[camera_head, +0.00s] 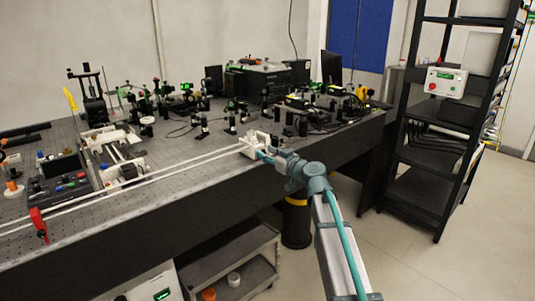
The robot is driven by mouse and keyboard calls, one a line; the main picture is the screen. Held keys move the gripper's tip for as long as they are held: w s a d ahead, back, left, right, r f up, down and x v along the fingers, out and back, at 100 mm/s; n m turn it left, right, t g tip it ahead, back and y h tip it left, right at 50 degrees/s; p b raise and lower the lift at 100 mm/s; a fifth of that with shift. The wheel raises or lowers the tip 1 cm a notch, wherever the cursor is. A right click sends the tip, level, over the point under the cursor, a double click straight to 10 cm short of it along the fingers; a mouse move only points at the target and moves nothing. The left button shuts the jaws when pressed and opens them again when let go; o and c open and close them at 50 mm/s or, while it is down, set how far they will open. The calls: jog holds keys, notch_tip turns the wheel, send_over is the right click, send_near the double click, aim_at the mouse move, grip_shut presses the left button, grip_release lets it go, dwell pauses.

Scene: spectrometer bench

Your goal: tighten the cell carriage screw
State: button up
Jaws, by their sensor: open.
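My arm reaches in from the lower right, and my gripper (256,147) is at the bench's front edge, small in the picture. It is open. It is beside a pale block (250,139) at the right end of two long white rails (150,189); I cannot tell whether they touch. I cannot tell for sure which part is the cell carriage, and its screw is too small to make out. A white device with a round barrel (122,172) stands behind the rails at the left.
The dark bench (200,168) holds many optical mounts behind the rails. A control box with buttons (62,178) and a red-handled tool (38,224) are at the left. A black rack (447,150) stands at the right. The rails' middle stretch looks clear.

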grip_shut()
